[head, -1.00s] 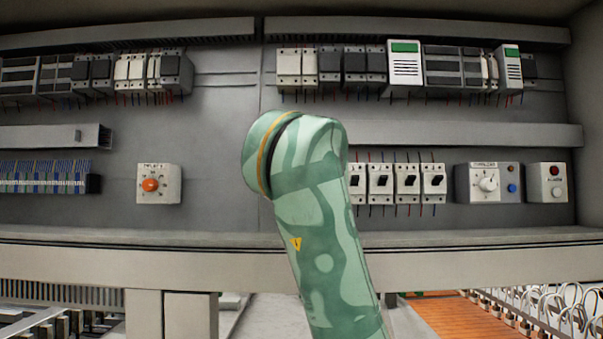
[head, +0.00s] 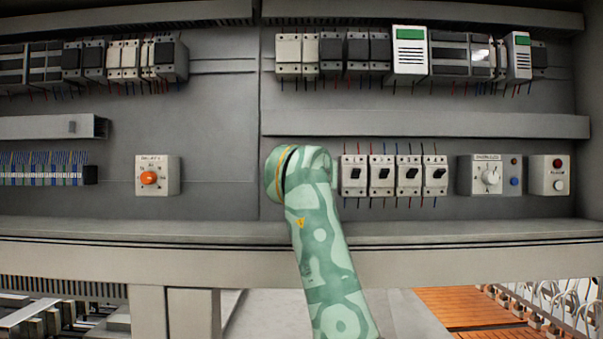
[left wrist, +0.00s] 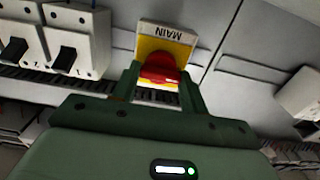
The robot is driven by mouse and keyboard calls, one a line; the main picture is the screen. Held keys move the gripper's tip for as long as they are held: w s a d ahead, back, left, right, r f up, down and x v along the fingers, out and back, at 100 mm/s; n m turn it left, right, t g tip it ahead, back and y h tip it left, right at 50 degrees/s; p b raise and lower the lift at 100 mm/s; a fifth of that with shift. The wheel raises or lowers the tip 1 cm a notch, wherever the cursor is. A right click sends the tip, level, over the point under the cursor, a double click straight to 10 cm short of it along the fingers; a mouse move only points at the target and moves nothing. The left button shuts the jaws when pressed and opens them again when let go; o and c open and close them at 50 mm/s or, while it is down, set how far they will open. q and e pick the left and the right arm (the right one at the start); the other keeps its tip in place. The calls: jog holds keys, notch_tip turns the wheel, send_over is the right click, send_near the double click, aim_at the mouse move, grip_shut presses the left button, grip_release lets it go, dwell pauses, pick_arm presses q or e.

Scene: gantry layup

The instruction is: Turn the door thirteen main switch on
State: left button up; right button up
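In the left wrist view the main switch is a red handle (left wrist: 158,70) on a yellow plate (left wrist: 184,50) with a white label reading MAIN, upside down there. My left gripper (left wrist: 160,82) points at it, with its two green fingers apart, one on each side of the red handle. I cannot make out contact between fingers and handle. In the head view my left arm covers the switch and its own gripper. My right gripper is in neither view.
White breakers (head: 381,175) sit just right of my arm. Further right are a white knob box (head: 489,175) and a button box (head: 548,175). An orange-knob relay box (head: 157,175) is at left, with bare panel beside it. A grey ledge (head: 150,255) runs below.

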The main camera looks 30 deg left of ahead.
pick_arm(q)
jog(key=c, duration=0.4)
jog(key=shift+m, duration=0.4)
jog(key=m+p, duration=0.3)
jog(key=m, duration=0.5)
jog(key=m+p, duration=0.3)
jog(key=m, duration=0.6)
jog(key=shift+w+d+f+p, duration=0.1)
jog(key=shift+d+f+p, duration=0.1)
jog(key=shift+p, duration=0.15)
jog(key=shift+f+m, duration=0.1)
jog(key=shift+m, duration=0.2)
